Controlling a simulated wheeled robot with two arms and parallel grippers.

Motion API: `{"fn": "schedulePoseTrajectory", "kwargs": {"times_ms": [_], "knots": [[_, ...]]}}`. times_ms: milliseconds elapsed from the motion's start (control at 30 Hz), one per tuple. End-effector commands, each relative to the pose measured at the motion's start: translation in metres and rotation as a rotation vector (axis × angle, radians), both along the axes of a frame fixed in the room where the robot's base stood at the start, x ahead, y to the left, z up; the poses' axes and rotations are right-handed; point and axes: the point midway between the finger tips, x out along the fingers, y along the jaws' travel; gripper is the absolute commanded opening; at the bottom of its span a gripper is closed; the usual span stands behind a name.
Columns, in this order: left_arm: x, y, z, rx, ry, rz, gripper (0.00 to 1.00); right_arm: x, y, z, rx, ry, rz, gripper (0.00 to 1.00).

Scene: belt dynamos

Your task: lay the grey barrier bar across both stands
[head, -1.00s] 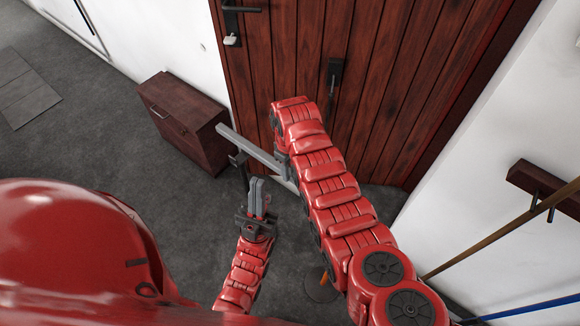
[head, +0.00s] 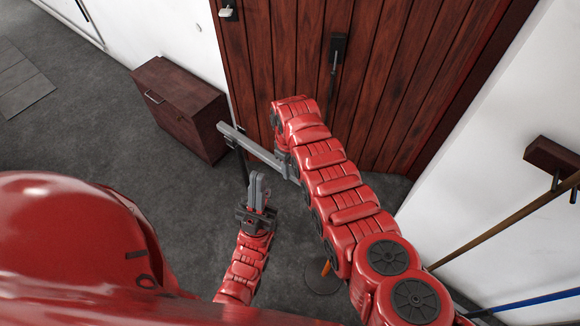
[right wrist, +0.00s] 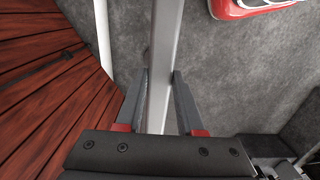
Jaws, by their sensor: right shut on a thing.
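The grey barrier bar (head: 250,145) is held aslant in the head view, its far end toward the dark cabinet. My right gripper (head: 287,160) is shut on it; the right wrist view shows the bar (right wrist: 161,65) between the two fingers (right wrist: 160,95). A thin dark post (head: 243,168), seemingly a stand, shows under the bar's far part; I cannot tell whether they touch. A round dark base with an orange piece (head: 326,268), perhaps the other stand, is partly hidden by my right arm. My left gripper (head: 258,192) points up just below the bar; its finger gap is unclear.
A dark red cabinet (head: 180,110) stands against the white wall, left of the wooden door (head: 350,80). At the right, a wall rack (head: 552,160) has a brown pole (head: 500,222) and a blue pole (head: 530,302) near it.

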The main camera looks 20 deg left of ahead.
Motion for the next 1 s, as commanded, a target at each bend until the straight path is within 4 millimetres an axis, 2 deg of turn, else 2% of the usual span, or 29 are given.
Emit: {"fn": "schedulePoseTrajectory", "kwargs": {"times_ms": [200,233,400,767,1000], "knots": [[0.000,0.000,0.001,0.000,0.000,0.000,0.00,0.001,0.000,0.001,0.001,-0.001,0.000,0.00],[0.000,0.000,0.000,0.000,0.000,0.000,0.00,0.001,0.000,0.001,0.002,-0.002,0.000,0.41],[0.000,0.000,0.000,0.000,0.000,0.000,0.00,0.000,0.000,0.001,0.001,-0.001,0.000,0.71],[0.000,0.000,0.000,0.000,0.000,0.000,0.00,0.001,0.001,0.002,0.002,-0.002,0.000,0.72],[0.000,0.000,-0.002,0.000,0.000,0.000,0.00,0.003,0.002,0.022,0.004,-0.006,0.000,0.72]]}}
